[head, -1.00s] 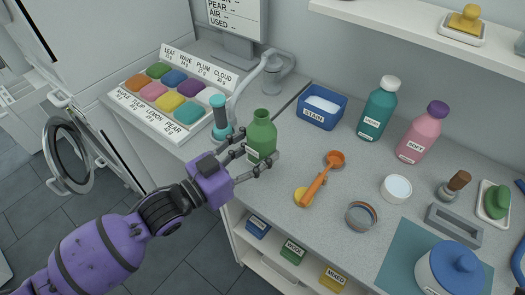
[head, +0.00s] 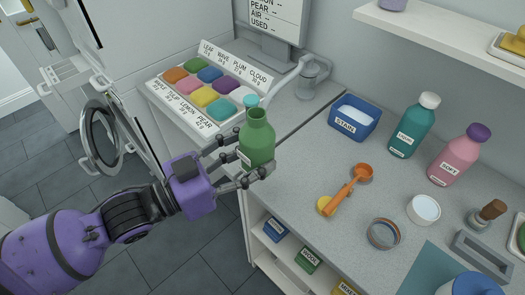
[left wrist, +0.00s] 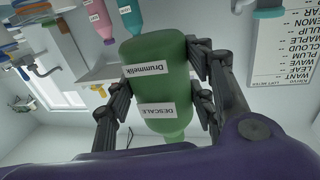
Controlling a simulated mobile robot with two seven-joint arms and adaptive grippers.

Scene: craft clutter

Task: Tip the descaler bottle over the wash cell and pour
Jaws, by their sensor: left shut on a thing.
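The green descaler bottle (head: 257,140) is upright and uncapped in the head view. My left gripper (head: 252,165) is shut around its lower body, at the counter's left front edge. In the left wrist view the bottle (left wrist: 155,75) sits between the fingers (left wrist: 163,90), with its "DESCALE" label showing. No thing is labelled as the wash cell. A glass vessel (head: 312,78) with a grey bent arm stands at the back, and a round door (head: 102,137) hangs open at the left; I cannot tell whether either belongs to it. My right gripper is not in view.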

